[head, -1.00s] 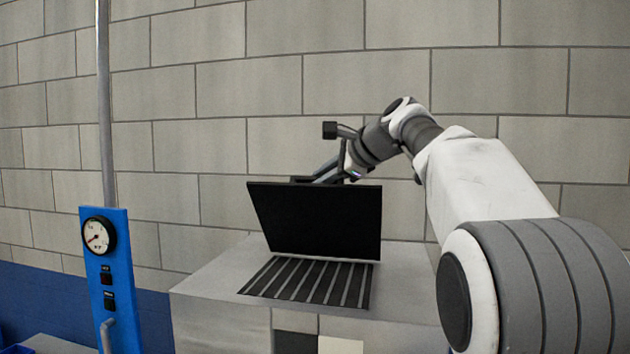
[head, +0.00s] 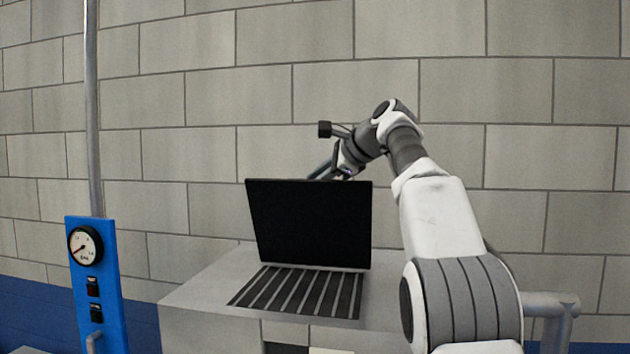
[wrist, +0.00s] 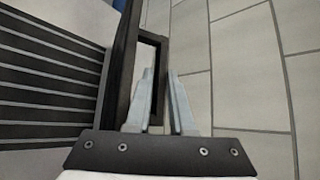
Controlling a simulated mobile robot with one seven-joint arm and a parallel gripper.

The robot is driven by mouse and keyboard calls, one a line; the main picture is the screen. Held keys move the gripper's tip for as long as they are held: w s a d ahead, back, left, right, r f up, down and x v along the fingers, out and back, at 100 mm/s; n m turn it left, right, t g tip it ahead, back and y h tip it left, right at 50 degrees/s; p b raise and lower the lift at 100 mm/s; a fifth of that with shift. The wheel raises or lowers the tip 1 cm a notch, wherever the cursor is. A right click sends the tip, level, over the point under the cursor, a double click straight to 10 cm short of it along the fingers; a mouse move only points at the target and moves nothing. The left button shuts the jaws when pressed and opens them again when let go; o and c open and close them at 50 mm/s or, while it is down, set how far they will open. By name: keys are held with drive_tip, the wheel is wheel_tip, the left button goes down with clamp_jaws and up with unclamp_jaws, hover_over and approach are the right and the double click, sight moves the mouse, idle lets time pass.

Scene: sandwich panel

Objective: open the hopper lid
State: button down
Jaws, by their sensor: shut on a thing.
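The hopper lid (head: 310,222) is a black flat panel standing raised at the back edge of the slotted hopper opening (head: 298,291). In the wrist view the lid shows nearly edge-on as a dark strip (wrist: 121,75), with a black loop handle (wrist: 156,38) on its far side. My gripper (wrist: 160,82) has one finger on each side of the handle's bar and is shut on it. In the head view my gripper (head: 318,172) is behind the lid's top edge, and its fingertips and the handle are mostly hidden there.
The hopper sits in a grey cabinet top (head: 205,290). A blue post (head: 97,300) with a gauge (head: 85,246) and buttons stands at left, below a metal pipe (head: 92,110). A block wall (head: 250,100) is close behind the arm.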

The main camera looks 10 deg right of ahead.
drive_tip(key=shift+r, duration=0.1)
drive_tip(key=c, duration=0.9)
unclamp_jaws()
drive_tip(key=shift+o, duration=0.2)
drive_tip(key=v, duration=1.7)
drive_tip(key=shift+s, duration=0.15)
drive_tip(key=shift+d, duration=0.1)
drive_tip(key=shift+c, duration=0.3)
